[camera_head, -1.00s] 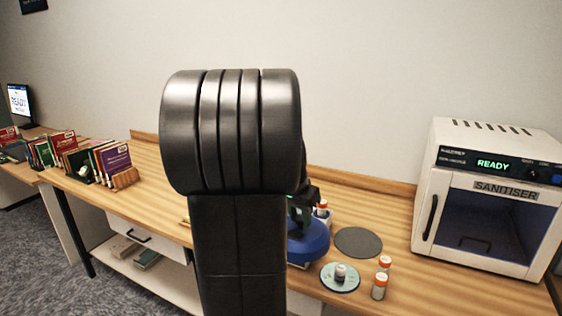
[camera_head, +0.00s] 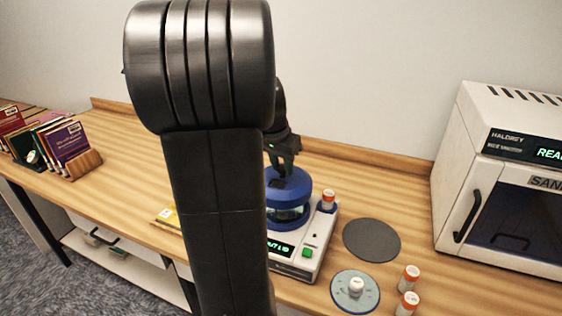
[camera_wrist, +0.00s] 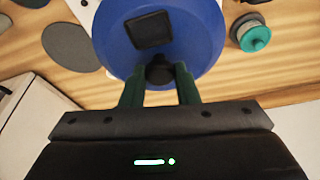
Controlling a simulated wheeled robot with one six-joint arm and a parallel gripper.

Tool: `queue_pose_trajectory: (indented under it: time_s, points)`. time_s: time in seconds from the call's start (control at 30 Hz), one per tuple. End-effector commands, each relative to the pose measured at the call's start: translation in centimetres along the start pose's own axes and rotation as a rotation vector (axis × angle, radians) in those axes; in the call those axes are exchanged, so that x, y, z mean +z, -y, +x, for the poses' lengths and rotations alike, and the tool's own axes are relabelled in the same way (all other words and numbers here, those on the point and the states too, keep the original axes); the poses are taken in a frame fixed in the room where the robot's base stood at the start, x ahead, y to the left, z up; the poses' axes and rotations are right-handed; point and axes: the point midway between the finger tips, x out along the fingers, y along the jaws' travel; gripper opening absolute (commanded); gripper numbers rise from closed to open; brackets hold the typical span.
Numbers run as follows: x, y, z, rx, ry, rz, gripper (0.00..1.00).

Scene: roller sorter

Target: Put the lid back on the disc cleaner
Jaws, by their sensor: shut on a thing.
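The blue round lid (camera_head: 298,181) is in my gripper (camera_head: 283,160), over the disc cleaner (camera_head: 292,268). The disc cleaner is a pale box with a lit display, a green button and a clear greenish round chamber with a blue lower ring. The lid looks level, at the top of the chamber; I cannot tell whether it touches. In the wrist view the lid (camera_wrist: 190,35) fills the upper middle, and the green fingers of my gripper (camera_wrist: 160,75) are shut on its black knob. My arm hides the cleaner's left side.
The sanitiser (camera_head: 455,180) is further right, books (camera_head: 68,143) far left.

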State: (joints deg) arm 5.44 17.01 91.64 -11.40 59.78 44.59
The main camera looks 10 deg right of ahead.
Motion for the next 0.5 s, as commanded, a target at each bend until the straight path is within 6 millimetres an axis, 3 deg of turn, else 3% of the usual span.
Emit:
queue_pose_trajectory:
  time_s: [0.5]
  points:
    - [1.4,0.0,4.8,0.001,0.001,0.0,0.0]
